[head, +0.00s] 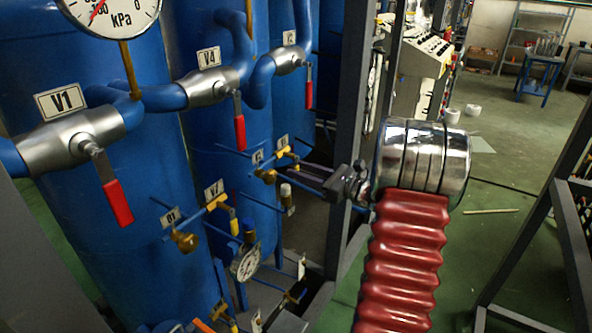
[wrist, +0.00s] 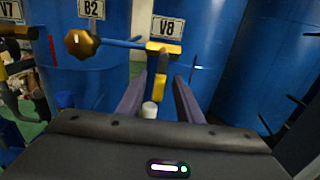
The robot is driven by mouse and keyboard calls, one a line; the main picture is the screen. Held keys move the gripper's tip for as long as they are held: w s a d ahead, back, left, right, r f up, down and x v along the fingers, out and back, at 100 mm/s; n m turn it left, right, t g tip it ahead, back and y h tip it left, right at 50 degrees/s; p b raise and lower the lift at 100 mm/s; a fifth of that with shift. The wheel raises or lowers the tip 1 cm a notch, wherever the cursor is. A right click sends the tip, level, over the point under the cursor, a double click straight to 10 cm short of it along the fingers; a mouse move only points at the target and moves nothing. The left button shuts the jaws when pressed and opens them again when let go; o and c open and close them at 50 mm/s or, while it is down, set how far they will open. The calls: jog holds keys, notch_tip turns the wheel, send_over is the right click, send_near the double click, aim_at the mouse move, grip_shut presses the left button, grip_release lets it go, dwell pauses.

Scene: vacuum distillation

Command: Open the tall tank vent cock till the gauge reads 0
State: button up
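My gripper (head: 302,172) reaches left toward the blue tanks. In the wrist view its two dark fingers (wrist: 161,84) are apart, with a gap on each side of the hanging lever of the yellow V8 cock (wrist: 162,66). The cock sits just below the V8 label (wrist: 167,28); I cannot tell whether it touches a finger. In the head view the V8 cock (head: 284,152) is small beside my fingertips. The kPa gauge (head: 112,14) is cut off by the top edge; its red needle points down-left near the partly visible numbers. No label names the tall tank vent.
The V7 cock (head: 217,202) and brass B1 fitting (head: 184,241) are left of my gripper. A brass B2 knob (wrist: 82,43) is close left. Red-handled valves V1 (head: 117,203) and V4 (head: 239,132) hang above. A grey frame post (head: 352,110) stands close to my arm.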

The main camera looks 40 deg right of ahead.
jog(key=shift+x, duration=0.95)
grip_shut()
